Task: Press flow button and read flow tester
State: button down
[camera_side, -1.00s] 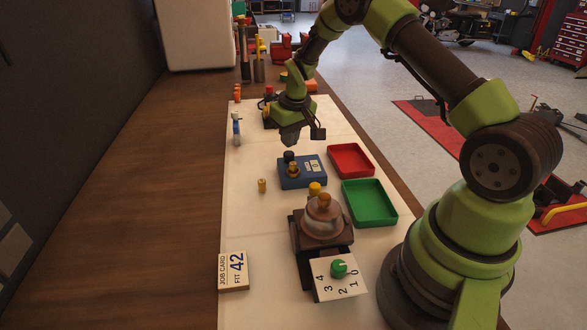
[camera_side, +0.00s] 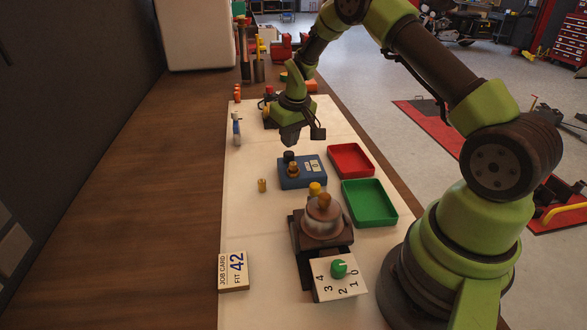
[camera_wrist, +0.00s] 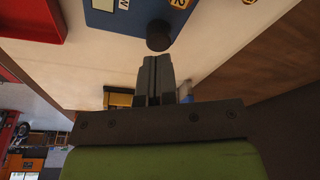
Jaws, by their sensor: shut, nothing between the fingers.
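The blue flow tester (camera_side: 313,183) sits on the pale mat, with a small white display (camera_side: 313,166) that appears to read 0. A dark round button (camera_side: 289,156) stands on its far left corner, with a brass piece (camera_side: 293,170) seated beside it. My gripper (camera_side: 290,140) is shut and empty, pointing down just above and beyond the button. In the wrist view, the shut fingertips (camera_wrist: 156,60) appear close to the black button (camera_wrist: 158,36); contact cannot be told. There the tester (camera_wrist: 105,20) is cut off at the top and its display is only partly visible.
A red tray (camera_side: 352,160) and a green tray (camera_side: 371,203) lie right of the tester. A loose brass piece (camera_side: 262,185) stands to its left. The left mat is mostly clear.

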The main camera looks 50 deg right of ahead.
aim_at(289, 153)
jog(key=shift+f, duration=0.15)
jog(key=shift+f, duration=1.5)
jog(key=shift+r, duration=3.15)
